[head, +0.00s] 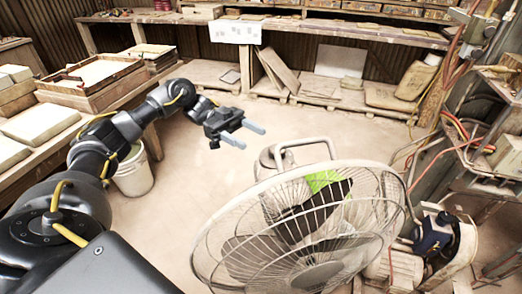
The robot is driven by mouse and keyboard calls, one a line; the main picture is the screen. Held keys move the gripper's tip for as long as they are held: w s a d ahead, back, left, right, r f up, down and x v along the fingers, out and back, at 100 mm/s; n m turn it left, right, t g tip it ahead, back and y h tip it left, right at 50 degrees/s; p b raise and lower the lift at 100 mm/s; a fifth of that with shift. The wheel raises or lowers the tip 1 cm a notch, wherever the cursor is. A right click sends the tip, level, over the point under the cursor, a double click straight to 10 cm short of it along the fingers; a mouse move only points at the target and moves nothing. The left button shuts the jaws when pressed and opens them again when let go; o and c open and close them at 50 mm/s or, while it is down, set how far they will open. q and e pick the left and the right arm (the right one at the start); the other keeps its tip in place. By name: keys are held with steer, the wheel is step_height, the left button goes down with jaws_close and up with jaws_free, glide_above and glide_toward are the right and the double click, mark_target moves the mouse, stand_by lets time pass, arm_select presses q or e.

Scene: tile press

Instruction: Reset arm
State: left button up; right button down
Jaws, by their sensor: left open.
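My left arm (122,128) comes in from the left and reaches out past the wooden bench. My left gripper (248,136) is in the middle of the view, above the open floor. Its two grey fingers are apart, with nothing between them. It touches nothing that I can see. A dark blue and black part is partly visible behind the fan at the lower right; I cannot tell whether it belongs to my right arm. My right gripper cannot be made out.
A large caged fan (300,225) fills the lower middle, just below my left gripper. A white bucket (133,172) stands beside the left bench, which holds wooden trays (97,78). A long wooden bench (360,32) runs along the back. Hoses and pipes crowd the right. The middle floor is clear.

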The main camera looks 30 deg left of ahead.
arm_select(q)
steer(key=shift+a, duration=0.7)
arm_select(e)
steer(key=d, duration=0.2)
steer(key=shift+w+d+f, duration=0.3)
steer(key=shift+w+d, duration=0.05)
arm_select(q)
steer(key=shift+w, duration=0.1)
arm_select(e)
steer(key=shift+a, duration=0.1)
